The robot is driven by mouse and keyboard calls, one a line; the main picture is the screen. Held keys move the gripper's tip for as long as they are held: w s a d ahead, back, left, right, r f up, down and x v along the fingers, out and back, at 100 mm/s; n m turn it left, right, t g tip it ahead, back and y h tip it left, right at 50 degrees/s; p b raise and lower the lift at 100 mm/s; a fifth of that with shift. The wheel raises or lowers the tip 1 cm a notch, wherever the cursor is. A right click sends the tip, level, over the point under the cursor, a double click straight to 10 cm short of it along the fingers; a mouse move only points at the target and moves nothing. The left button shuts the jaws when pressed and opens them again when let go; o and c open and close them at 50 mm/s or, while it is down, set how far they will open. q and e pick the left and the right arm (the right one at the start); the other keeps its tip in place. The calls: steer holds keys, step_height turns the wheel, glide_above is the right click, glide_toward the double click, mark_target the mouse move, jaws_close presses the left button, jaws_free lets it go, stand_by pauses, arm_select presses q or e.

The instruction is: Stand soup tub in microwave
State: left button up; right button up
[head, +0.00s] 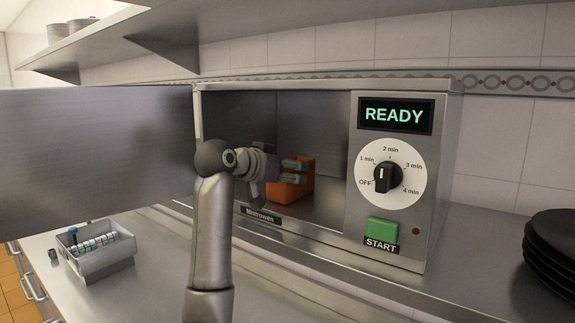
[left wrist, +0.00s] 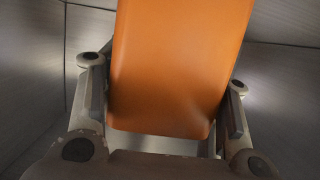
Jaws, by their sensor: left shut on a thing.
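The orange soup tub (head: 284,190) is inside the open microwave (head: 447,180), towards the front of the cavity. My left gripper (head: 296,172) reaches in through the opening and is shut on the tub, partly hiding it. In the left wrist view the tub (left wrist: 178,70) fills the middle, with a finger of the left gripper (left wrist: 166,112) on each side. The tub looks roughly upright in the head view. Whether its base touches the cavity floor I cannot tell. My right gripper is not in view.
The microwave door (head: 95,160) stands wide open to the left. The control panel shows READY, with a dial (head: 388,177) and a green START button (head: 381,229). A metal container (head: 98,255) sits on the counter at lower left. Black plates (head: 553,255) are stacked at right.

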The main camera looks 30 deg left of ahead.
arm_select(q)
steer(key=shift+s, duration=0.1)
steer(key=o, duration=1.5)
steer(key=shift+f, duration=0.15)
steer(key=shift+c, duration=0.2)
steer(key=shift+o, duration=0.9)
steer(key=shift+s+b, duration=0.15)
steer(key=shift+b, duration=0.15)
steer(key=b+v, duration=0.6)
steer(key=v, duration=0.6)
